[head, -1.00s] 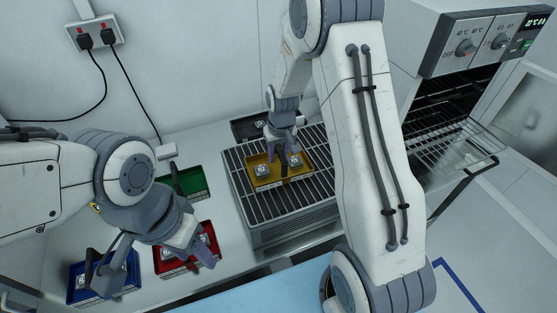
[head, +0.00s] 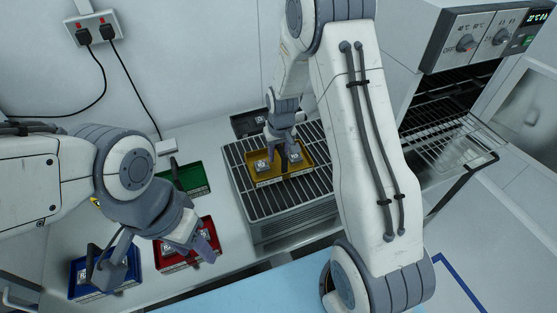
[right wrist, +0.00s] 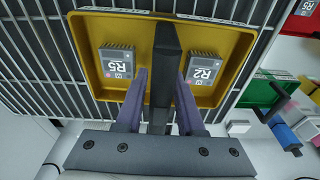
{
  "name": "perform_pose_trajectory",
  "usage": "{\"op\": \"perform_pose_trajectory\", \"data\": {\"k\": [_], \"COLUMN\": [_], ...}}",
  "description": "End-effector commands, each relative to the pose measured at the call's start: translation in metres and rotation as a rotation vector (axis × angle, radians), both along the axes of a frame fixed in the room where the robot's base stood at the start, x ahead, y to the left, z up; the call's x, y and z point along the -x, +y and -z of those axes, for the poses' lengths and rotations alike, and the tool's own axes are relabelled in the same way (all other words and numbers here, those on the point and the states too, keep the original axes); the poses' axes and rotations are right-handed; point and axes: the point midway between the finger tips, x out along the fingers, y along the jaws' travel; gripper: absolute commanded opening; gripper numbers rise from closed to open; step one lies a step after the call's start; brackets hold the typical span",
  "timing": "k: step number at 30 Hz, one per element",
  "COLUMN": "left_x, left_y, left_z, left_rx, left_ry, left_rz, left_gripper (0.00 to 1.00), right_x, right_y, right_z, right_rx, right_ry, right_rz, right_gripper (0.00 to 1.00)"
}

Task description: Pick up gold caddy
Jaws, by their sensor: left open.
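The gold caddy (head: 284,177) is a shallow yellow tray on the wire rack, holding dark chip blocks with white labels. In the right wrist view the gold caddy (right wrist: 119,28) shows two blocks, R5 (right wrist: 117,63) and R2 (right wrist: 205,70), one on each side of its upright black handle (right wrist: 165,75). My right gripper (head: 280,148) is down at the caddy. In the right wrist view its two fingers (right wrist: 161,88) stand on either side of the handle; whether they press on it is unclear. My left gripper (head: 203,250) is open over the red caddy.
The rack (head: 250,198) stands on the bench. A red caddy (head: 172,262), blue caddy (head: 120,285) and green caddy (head: 198,180) lie to its left, and a black caddy (head: 243,122) behind it. An open oven (head: 450,95) stands at right.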

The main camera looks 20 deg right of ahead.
Motion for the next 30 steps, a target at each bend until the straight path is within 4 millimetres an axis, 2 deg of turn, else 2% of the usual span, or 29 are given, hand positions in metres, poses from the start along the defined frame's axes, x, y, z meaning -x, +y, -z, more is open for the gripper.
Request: {"op": "perform_pose_trajectory", "data": {"k": [5, 8, 9, 19, 24, 30], "left_x": [0.0, 0.0, 0.0, 0.0, 0.0, 0.0], "left_y": [0.0, 0.0, 0.0, 0.0, 0.0, 0.0], "left_z": [0.0, 0.0, 0.0, -0.001, -0.006, 0.006], "left_rx": [0.0, 0.0, 0.0, 0.0, 0.0, 0.0], "left_ry": [0.0, 0.0, 0.0, 0.0, 0.0, 0.0], "left_rz": [0.0, 0.0, 0.0, 0.0, 0.0, -0.001], "left_gripper": [0.5, 0.5, 0.5, 0.5, 0.5, 0.5], "right_x": [0.0, 0.0, 0.0, 0.0, -0.001, -0.001], "right_y": [0.0, 0.0, 0.0, 0.0, 0.0, 0.0], "right_z": [0.0, 0.0, 0.0, -0.001, -0.009, -0.022], "right_rx": [0.0, 0.0, 0.0, 0.0, 0.0, 0.0], "right_ry": [0.0, 0.0, 0.0, -0.001, -0.002, -0.006], "right_rz": [0.0, 0.0, 0.0, 0.0, 0.0, 0.0], "right_gripper": [0.37, 0.03, 0.0, 0.0, 0.0, 0.0]}}
